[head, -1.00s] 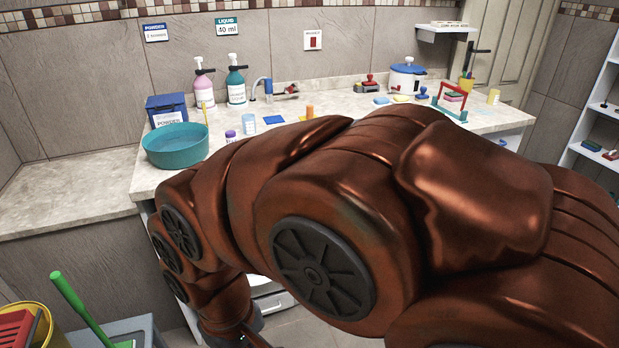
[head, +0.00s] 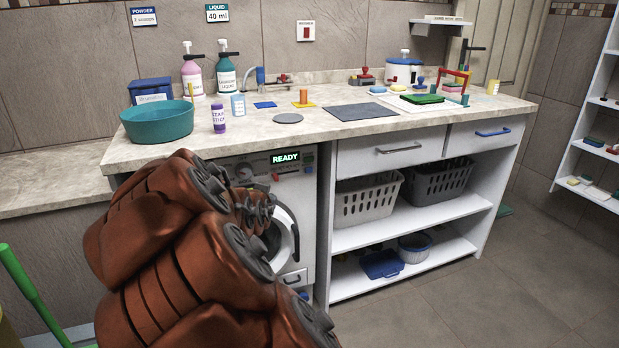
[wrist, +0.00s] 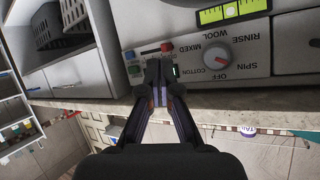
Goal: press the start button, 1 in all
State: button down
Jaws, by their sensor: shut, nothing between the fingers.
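The white washing machine (head: 297,215) stands under the counter, its display (head: 285,158) lit with READY. In the head view my arm covers the machine's left side.
The counter (head: 245,140) above holds a teal basin (head: 157,122), bottles and small items. Shelves with a grey basket (head: 368,203) and a dark basket (head: 440,180) stand right of the machine. The floor (head: 480,290) at right is clear.

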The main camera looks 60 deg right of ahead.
aim_at(309, 160)
jog(key=s+d+m+h+b, duration=0.1)
jog(key=s+d+h+b, duration=0.2)
jog(key=d+h+b, duration=0.2)
jog(key=s+d+m+t+h+b, duration=0.1)
jog(key=s+d+h+b, duration=0.3)
jog(key=d, duration=0.7)
jog(key=m+h+b, duration=0.1)
jog(key=h, duration=0.1)
jog(key=shift+d+r+h+b, duration=0.15)
jog(key=shift+h+b, duration=0.2)
jog(key=shift+h, duration=0.05)
jog(key=shift+w, duration=0.1)
jog(key=shift+w+d+p, duration=0.65)
jog(key=shift+w+d, duration=0.15)
jog(key=shift+w, duration=0.4)
jog(key=shift+w+d+p, duration=0.7)
jog(key=shift+w+d, duration=0.15)
jog(key=shift+w, duration=0.35)
jog(key=shift+w+d+p, duration=0.65)
jog(key=shift+w+d, duration=0.15)
jog(key=shift+w, duration=0.4)
jog(key=shift+w+d, duration=0.1)
jog(key=shift+w, duration=0.05)
jog(key=shift+w+d, duration=0.15)
jog(key=shift+w, duration=0.1)
